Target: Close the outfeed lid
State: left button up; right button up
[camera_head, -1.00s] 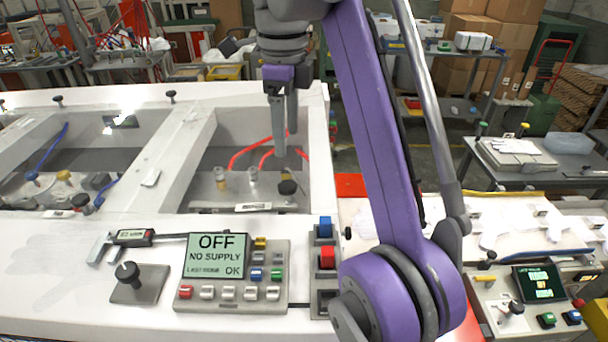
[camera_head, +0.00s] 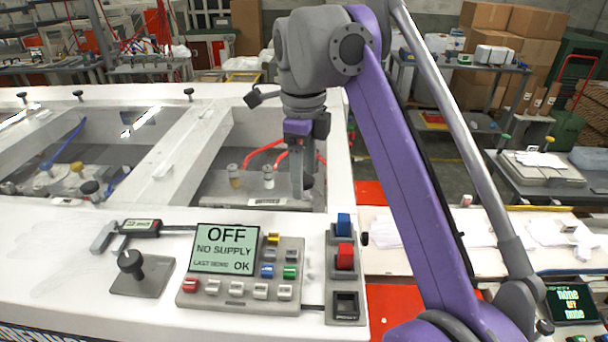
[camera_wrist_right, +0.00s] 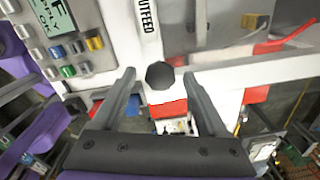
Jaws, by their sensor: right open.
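A white strip lettered "OUTFEED" (camera_wrist_right: 147,15) shows in the right wrist view, beside a black knob (camera_wrist_right: 160,75). The knob also shows in the head view (camera_head: 307,181), at the front right of the right-hand open bay in the white machine (camera_head: 340,130). I cannot make out the outline of the outfeed lid itself. My right gripper (camera_head: 302,190) points down over this corner, and its fingers partly cover the knob. In the wrist view its fingers are apart, one on each side of the knob; contact is not visible. My left gripper is not in view.
A control box with a screen reading "OFF NO SUPPLY" (camera_head: 225,248) stands in front of the bay. Blue and red switches (camera_head: 344,240) are right of it. Red hoses (camera_head: 265,155) run inside the bay.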

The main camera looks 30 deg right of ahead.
grip_shut()
dwell(0.3)
dwell(1.1)
